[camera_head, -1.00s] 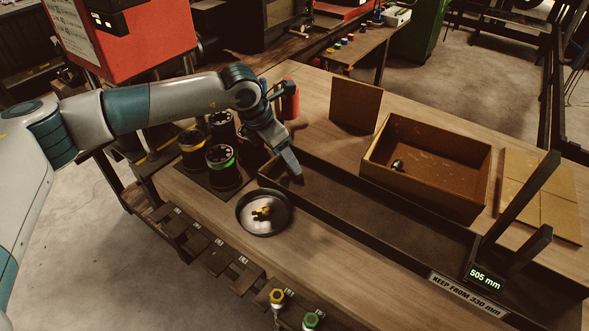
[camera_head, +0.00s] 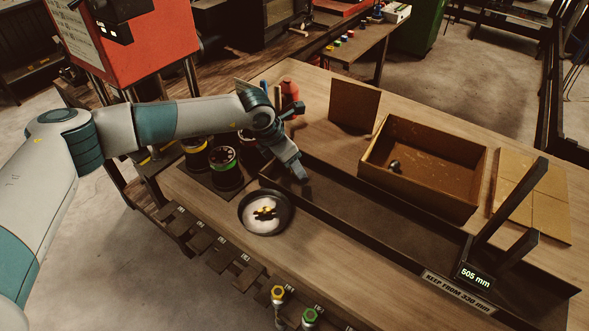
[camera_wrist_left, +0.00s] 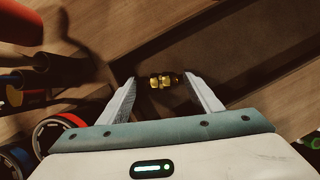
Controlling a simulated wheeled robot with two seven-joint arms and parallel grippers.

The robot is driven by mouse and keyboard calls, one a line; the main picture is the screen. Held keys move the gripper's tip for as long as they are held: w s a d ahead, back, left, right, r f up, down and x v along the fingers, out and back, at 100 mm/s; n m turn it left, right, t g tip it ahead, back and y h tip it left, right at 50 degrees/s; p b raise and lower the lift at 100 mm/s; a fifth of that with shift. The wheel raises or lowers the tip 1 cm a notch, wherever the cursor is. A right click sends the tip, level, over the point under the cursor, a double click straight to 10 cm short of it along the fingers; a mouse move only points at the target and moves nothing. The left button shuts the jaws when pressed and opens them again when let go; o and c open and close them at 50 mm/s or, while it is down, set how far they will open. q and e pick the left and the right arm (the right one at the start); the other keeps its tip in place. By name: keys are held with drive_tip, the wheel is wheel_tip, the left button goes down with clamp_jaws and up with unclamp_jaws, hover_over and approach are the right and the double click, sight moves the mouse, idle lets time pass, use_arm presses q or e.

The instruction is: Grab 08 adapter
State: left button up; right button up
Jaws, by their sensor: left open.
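My left gripper (camera_head: 302,175) hangs over the left end of the long dark trough in the head view, seen edge-on. In the left wrist view its two fingers (camera_wrist_left: 160,82) are apart. A round dish (camera_head: 244,222) with small brass pieces (camera_head: 265,212) stands left of the gripper in the head view. I can read no 08 mark on any piece. My right gripper is not in view.
The trough (camera_head: 345,205) runs right to dark uprights and a 505 mm display (camera_head: 475,277). A wooden box (camera_head: 440,188) with a small dark piece stands behind it. Hose reels (camera_head: 226,170) and a red bottle (camera_head: 290,94) are near my arm. A labelled rack (camera_head: 222,257) lines the front edge.

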use_arm(q)
drive_tip(key=shift+c, duration=0.4)
drive_tip(key=c, duration=0.8)
drive_tip(key=shift+r, duration=0.1)
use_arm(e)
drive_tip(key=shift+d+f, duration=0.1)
